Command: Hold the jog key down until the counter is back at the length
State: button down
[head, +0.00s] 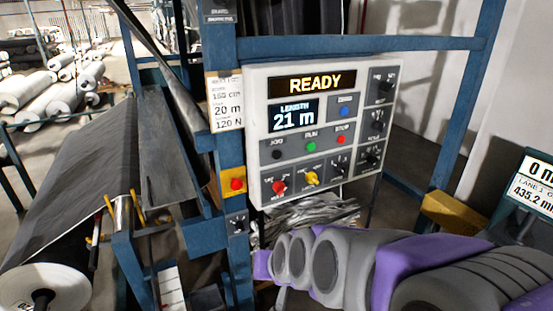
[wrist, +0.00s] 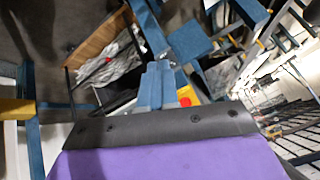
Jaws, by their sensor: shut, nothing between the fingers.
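The control panel (head: 325,130) faces me in the head view. Its upper display reads READY, and the length counter (head: 293,116) reads 21 m. The black jog key (head: 277,154) sits at the left of a row, beside a green run key (head: 311,147) and a red stop key (head: 341,139); nothing touches it. A card (head: 226,103) on the blue post shows 20 m. My gripper (wrist: 158,68) is shut and empty in the wrist view. In the head view my arm lies below the panel, and the fingers cannot be made out there.
A red button on a yellow plate (head: 235,184) is on the post left of the panel; it also shows in the wrist view (wrist: 185,101). More knobs line the panel's right and lower edges. A grey web and roll (head: 60,276) stand at left. Crumpled film (head: 310,214) lies below the panel.

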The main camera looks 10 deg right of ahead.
jog(key=w+a+r+m+t+b, duration=0.1)
jog(key=w+r+m+t, duration=0.2)
jog(key=w, duration=0.6)
jog(key=m+t+h+b, duration=0.2)
jog(key=m+t+h, duration=0.2)
jog(key=t+h, duration=0.15)
send_near(277, 155)
jog(key=s+a+f, duration=0.2)
jog(key=s+f, duration=0.2)
jog(key=d+r+m+t+h+b, duration=0.1)
jog(key=d+m+t+h, duration=0.1)
jog(key=d+m+h, duration=0.3)
jog(key=shift+w+d+r+h, duration=0.4)
jog(key=shift+d+h, duration=0.25)
jog(key=shift+d, duration=0.25)
jog(key=shift+w, duration=0.15)
jog(key=shift+w+a+p, duration=0.35)
jog(key=shift+w+a, duration=0.1)
jog(key=shift+w, duration=0.9)
jog(key=shift+w+a+p, duration=0.4)
jog(key=shift+w+a, duration=0.1)
jog(key=shift+w, duration=0.85)
jog(key=shift+w+a+p, duration=0.35)
jog(key=shift+w+a, duration=0.1)
jog(key=shift+w, duration=0.95)
jog(key=shift+w, duration=0.15)
